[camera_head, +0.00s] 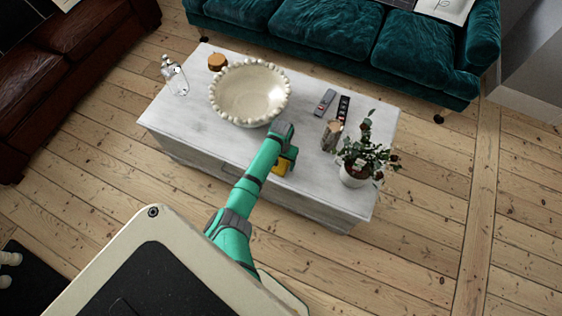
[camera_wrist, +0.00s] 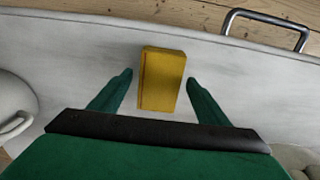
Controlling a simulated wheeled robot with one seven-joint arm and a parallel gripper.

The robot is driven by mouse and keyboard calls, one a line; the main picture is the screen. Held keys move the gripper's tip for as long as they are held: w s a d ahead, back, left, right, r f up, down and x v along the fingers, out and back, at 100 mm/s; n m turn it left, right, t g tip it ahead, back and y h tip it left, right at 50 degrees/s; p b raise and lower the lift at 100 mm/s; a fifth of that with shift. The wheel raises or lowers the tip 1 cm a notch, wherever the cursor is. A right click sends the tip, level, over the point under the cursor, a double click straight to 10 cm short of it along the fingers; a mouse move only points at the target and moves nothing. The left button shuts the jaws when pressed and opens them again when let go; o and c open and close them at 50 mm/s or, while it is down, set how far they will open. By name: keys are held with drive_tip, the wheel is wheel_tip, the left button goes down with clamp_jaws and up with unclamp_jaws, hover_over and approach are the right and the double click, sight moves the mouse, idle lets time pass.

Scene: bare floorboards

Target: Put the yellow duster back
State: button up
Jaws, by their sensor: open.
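The yellow duster (camera_head: 281,167) is a small yellow block on the white table (camera_head: 190,125), near its front edge and partly hidden by my gripper. In the wrist view the duster (camera_wrist: 163,80) lies on the pale surface, in line with the gap between the two green fingers. My gripper (camera_wrist: 159,78) is open, with one finger on each side of the duster in the picture and bare surface showing between. It also shows over the table in the head view (camera_head: 287,148). I cannot tell how far above the duster the fingertips are.
A cream beaded bowl (camera_head: 250,92) stands behind my gripper. A potted plant (camera_head: 358,165), a jar (camera_head: 331,134) and remotes (camera_head: 325,102) are to the right. A glass bottle (camera_head: 174,76) and a round wooden item (camera_head: 217,61) are at the back left. A teal sofa (camera_head: 350,45) is behind.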

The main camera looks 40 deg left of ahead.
sight(281, 163)
drive_tip(key=shift+r, duration=0.1)
wheel_tip(281, 163, up, 12)
idle(0.5)
idle(0.5)
